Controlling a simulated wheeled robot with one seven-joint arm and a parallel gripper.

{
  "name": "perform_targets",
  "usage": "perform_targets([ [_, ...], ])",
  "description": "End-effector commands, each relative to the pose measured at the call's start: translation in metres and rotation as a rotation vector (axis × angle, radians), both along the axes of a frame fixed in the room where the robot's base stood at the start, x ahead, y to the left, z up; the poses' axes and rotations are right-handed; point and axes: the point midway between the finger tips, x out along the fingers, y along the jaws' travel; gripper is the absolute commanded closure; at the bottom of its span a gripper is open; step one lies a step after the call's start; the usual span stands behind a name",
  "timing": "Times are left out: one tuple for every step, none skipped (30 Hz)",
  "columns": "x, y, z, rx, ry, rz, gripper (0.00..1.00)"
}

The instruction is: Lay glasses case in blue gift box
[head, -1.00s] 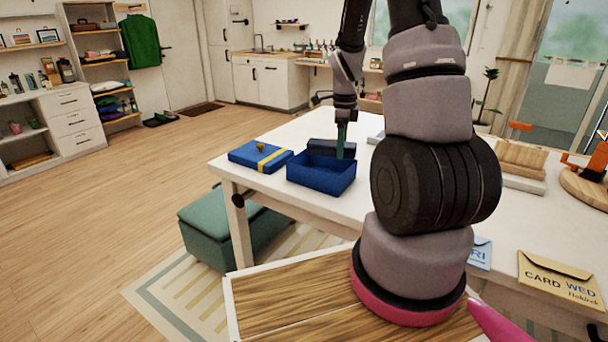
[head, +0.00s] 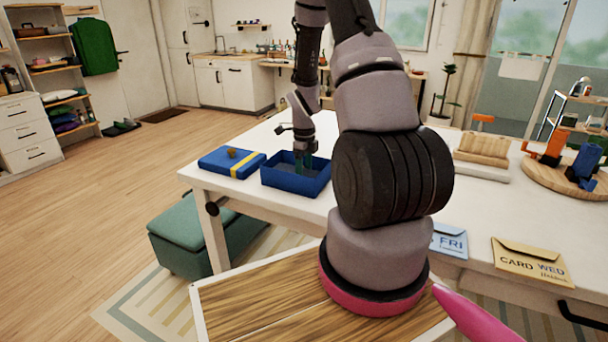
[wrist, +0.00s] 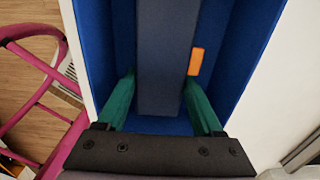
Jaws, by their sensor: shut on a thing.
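The dark slate glasses case (wrist: 165,45) lies between my gripper's green fingers in the wrist view, with an orange tab (wrist: 196,61) at its right side. My gripper (head: 303,162) is shut on the case and reaches down into the open blue gift box (head: 294,183) on the white table. In the wrist view, blue box walls (wrist: 92,40) stand on both sides of the case. The case is low inside the box; I cannot tell whether it touches the floor. In the head view the box's front wall hides most of it.
The blue lid (head: 226,163) with a yellow ribbon lies left of the box. A blue envelope (head: 449,240) and a tan envelope (head: 533,262) lie near the table's front edge. A round wooden board (head: 560,178) is at the right. A green bench (head: 190,232) stands below.

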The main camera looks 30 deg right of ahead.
Motion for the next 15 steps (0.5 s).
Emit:
perform_targets([
  [0.0002,0.0000,-0.0019,0.001,-0.001,0.000,1.00],
  [0.0005,0.0000,-0.0018,0.000,-0.001,0.000,1.00],
  [0.0006,0.0000,-0.0014,-0.001,-0.002,0.000,1.00],
  [0.0006,0.0000,-0.0013,-0.001,-0.002,0.000,1.00],
  [0.0006,-0.0001,-0.0013,-0.001,-0.002,0.000,1.00],
  [0.0006,-0.0001,-0.0012,0.000,-0.001,0.000,1.00],
  [0.0006,-0.0001,-0.0014,0.000,-0.001,0.000,1.00],
  [0.0004,-0.0001,-0.0019,0.000,-0.001,0.000,1.00],
  [0.0005,0.0000,-0.0030,0.000,-0.001,0.000,1.00],
  [0.0005,0.0000,-0.0040,0.000,-0.001,0.000,1.00],
  [0.0006,-0.0001,-0.0044,0.000,-0.001,0.000,0.28],
  [0.0006,-0.0001,-0.0040,0.000,-0.003,0.000,0.13],
  [0.0006,-0.0001,-0.0039,0.000,-0.003,0.000,0.02],
  [0.0006,-0.0001,-0.0039,0.000,-0.002,0.000,0.02],
  [0.0005,-0.0002,-0.0039,0.000,-0.001,0.000,0.02],
])
